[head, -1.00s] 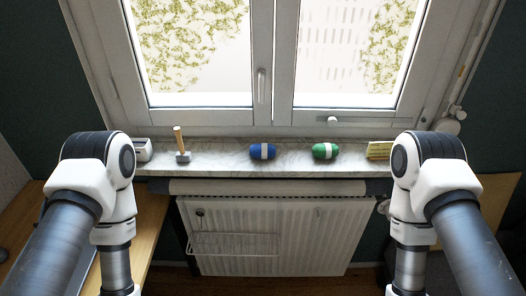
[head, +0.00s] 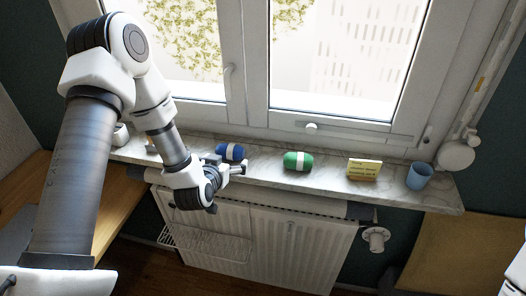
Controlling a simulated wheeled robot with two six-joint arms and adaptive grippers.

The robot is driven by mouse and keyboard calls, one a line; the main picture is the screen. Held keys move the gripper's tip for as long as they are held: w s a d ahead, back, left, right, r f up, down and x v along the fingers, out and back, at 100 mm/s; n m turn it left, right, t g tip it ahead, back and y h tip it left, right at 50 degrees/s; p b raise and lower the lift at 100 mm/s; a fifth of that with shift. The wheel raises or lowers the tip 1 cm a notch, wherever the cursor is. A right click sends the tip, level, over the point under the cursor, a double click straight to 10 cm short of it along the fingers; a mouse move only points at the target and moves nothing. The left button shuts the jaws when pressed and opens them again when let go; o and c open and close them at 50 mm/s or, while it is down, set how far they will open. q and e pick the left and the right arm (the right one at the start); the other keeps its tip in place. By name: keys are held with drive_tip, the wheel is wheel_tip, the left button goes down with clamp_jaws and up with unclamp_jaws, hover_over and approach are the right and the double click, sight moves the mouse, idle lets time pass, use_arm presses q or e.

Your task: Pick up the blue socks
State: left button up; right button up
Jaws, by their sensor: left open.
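The blue socks (head: 231,151), a rolled bundle with a pale band, lie on the marble window sill (head: 330,181) in the head view. My left gripper (head: 227,164) is open at the near side of the bundle, with its fingers reaching toward it. Its fingers cover part of the bundle's lower edge. I cannot tell whether they touch it. My right gripper is out of view.
A green rolled bundle (head: 298,161) lies right of the blue one. The window (head: 330,60) is behind. A radiator (head: 290,245) is below the sill.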

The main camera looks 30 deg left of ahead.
sight(228, 151)
use_arm(q)
drive_tip(key=shift+w+a+r+p, duration=0.1)
drive_tip(key=shift+w+a+p, duration=0.25)
drive_tip(key=shift+a, duration=0.3)
drive_tip(key=shift+w+a+p, duration=0.15)
drive_tip(key=shift+w+a, duration=0.25)
drive_tip(key=shift+a, duration=0.2)
drive_tip(key=w+p, duration=0.1)
drive_tip(key=w, duration=0.1)
drive_tip(key=w+f+p, duration=0.1)
drive_tip(key=w, duration=0.2)
drive_tip(key=shift+d+f, duration=0.1)
drive_tip(key=shift+d, duration=0.05)
drive_tip(key=shift+w+f, duration=0.15)
drive_tip(key=shift+w, duration=0.05)
drive_tip(key=shift+s+a+f, duration=0.1)
drive_tip(key=shift+s+a, duration=0.05)
drive_tip(key=shift+a, duration=0.3)
drive_tip(key=shift+d, duration=0.1)
drive_tip(key=c, duration=0.8)
drive_tip(key=shift+d, duration=0.1)
drive_tip(key=shift+c, duration=0.2)
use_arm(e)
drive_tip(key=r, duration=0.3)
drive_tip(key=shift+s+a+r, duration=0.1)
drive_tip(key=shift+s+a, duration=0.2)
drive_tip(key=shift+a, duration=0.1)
